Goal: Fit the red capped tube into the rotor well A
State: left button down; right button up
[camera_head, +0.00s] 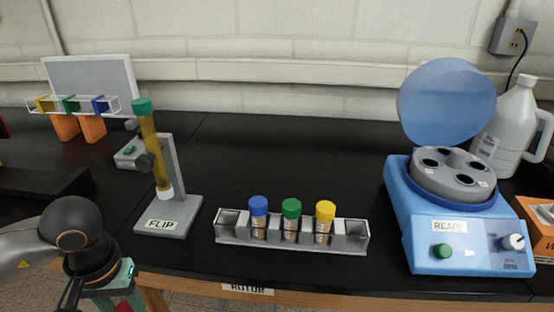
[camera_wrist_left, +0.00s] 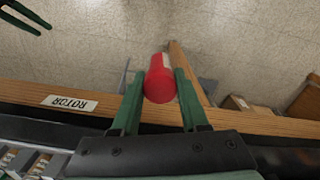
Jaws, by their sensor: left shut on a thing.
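The red capped tube (camera_wrist_left: 160,80) is between the fingers of my left gripper (camera_wrist_left: 156,92), with its red cap facing the wrist camera. In the head view my left gripper (camera_head: 122,298) is at the bottom left, in front of the bench edge, with a little red showing. The grey rotor (camera_head: 455,172) sits in the blue centrifuge (camera_head: 425,230), whose lid (camera_head: 447,102) is up. Its visible wells look dark and empty; I cannot read which is A. Two dark green fingers, seemingly my right gripper (camera_wrist_left: 28,16), stand apart at the top left of the wrist view.
A grey rack (camera_head: 290,245) holds blue, green and yellow capped tubes. A FLIP stand (camera_head: 175,215) with a tall green-capped tube is at left. The bench middle behind the rack is clear.

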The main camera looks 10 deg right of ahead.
aim_at(455, 174)
jog(key=k+z, duration=0.2)
jog(key=z, duration=0.95)
